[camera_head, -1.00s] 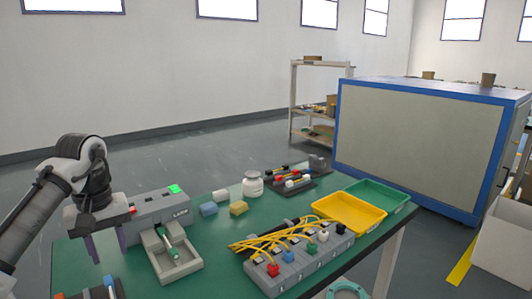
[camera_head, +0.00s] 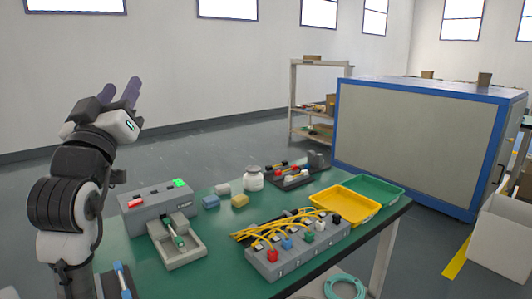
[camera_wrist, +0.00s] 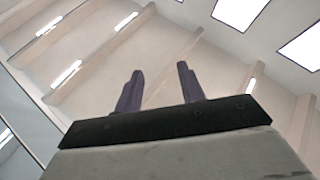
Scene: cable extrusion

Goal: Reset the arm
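My gripper (camera_head: 120,92) is raised above the left part of the green table and points up. Its two purple fingers stand apart with nothing between them. In the wrist view, my gripper (camera_wrist: 158,88) is open against the ceiling, with its fingers parallel and empty. My arm stands upright at the left of the head view and hides part of the table's left edge.
On the green table (camera_head: 222,245) stand a grey device (camera_head: 158,203) with a green light, a grey tray (camera_head: 180,248), a connector block with yellow cables (camera_head: 298,250), a white jar (camera_head: 253,180), a yellow bin (camera_head: 345,204) and a green bin (camera_head: 372,190). A blue-framed cabinet (camera_head: 420,145) stands behind.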

